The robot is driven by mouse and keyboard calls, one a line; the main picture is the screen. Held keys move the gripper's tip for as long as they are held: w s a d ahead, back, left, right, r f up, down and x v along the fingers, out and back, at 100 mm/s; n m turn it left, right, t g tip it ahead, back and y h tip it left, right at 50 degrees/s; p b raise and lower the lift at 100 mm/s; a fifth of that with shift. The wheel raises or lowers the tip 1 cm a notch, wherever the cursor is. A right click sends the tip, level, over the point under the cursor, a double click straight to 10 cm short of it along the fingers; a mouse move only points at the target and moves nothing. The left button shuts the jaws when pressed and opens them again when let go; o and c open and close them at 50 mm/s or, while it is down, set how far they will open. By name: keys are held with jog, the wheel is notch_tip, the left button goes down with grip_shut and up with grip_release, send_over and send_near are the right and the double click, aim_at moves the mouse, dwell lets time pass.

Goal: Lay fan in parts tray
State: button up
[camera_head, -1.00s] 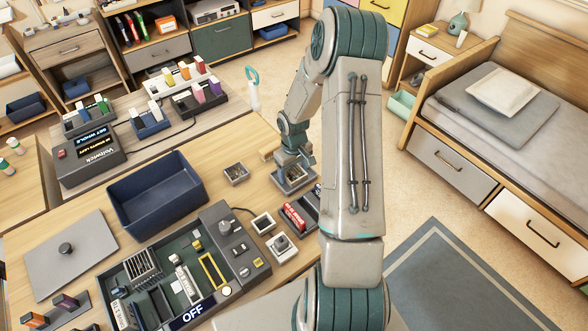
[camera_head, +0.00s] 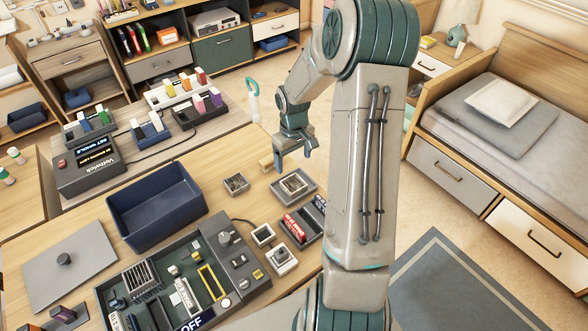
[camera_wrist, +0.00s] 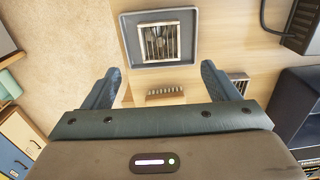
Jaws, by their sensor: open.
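A shallow grey parts tray (camera_head: 284,196) lies on the desk near its right edge. A square, light-framed part with slats (camera_head: 294,184), which looks like the fan, lies flat inside it. In the wrist view the tray (camera_wrist: 130,40) is ahead of my fingers, with the slatted part (camera_wrist: 161,42) within its walls. My gripper (camera_head: 294,160) is open and empty, raised above the desk just behind the tray. In the wrist view the fingers (camera_wrist: 160,70) are wide apart with nothing between them.
A notched wooden block (camera_wrist: 165,94) lies below my fingers. A small square box (camera_head: 236,184) sits left of the tray. A deep blue bin (camera_head: 128,222) and an open computer case (camera_head: 165,247) marked OFF stand farther left. Red-labelled and small square parts lie in front.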

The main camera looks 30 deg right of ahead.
jog(key=s+a+r+m+t+h, duration=0.1)
jog(key=s+a+r, duration=0.35)
jog(key=r, duration=0.25)
jog(key=s+a+r, duration=0.3)
jog(key=s+r, duration=0.2)
jog(key=r, duration=0.3)
jog(key=s+a+r+t, duration=0.1)
jog(key=s+a+r, duration=0.1)
jog(key=s, duration=0.4)
jog(key=s+a+r+m+t+y, duration=0.1)
jog(key=s+a+r, duration=0.1)
jog(key=s, duration=0.4)
jog(key=shift+s+a+r, duration=0.15)
jog(key=shift+a, duration=0.5)
